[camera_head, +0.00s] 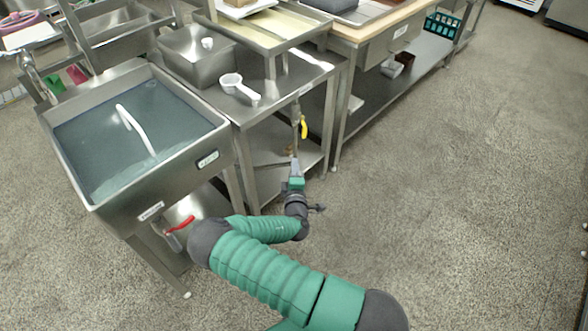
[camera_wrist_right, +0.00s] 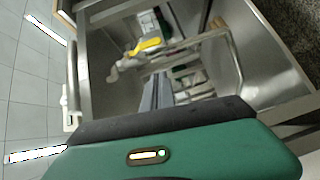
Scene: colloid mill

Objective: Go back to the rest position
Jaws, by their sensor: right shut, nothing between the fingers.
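My right arm, green with dark joints, comes in from the bottom right of the head view. Its gripper (camera_head: 294,164) points away from me, in front of the steel stand beside the sink. In the right wrist view its fingers (camera_wrist_right: 157,92) are together with nothing between them. A yellow valve handle (camera_head: 303,127) on a pipe under the stand's top lies just beyond the fingertips in the head view. A yellow handle (camera_wrist_right: 146,46) also shows ahead of the fingers in the wrist view. I cannot tell the exact gap. My left gripper is not in view.
A water-filled steel sink (camera_head: 112,178) stands at the left, with a red-handled valve (camera_head: 181,224) below it. A white scoop (camera_head: 240,87) lies on the steel stand (camera_head: 279,99) near a square steel hopper (camera_head: 188,62). The floor (camera_head: 450,190) at the right is clear.

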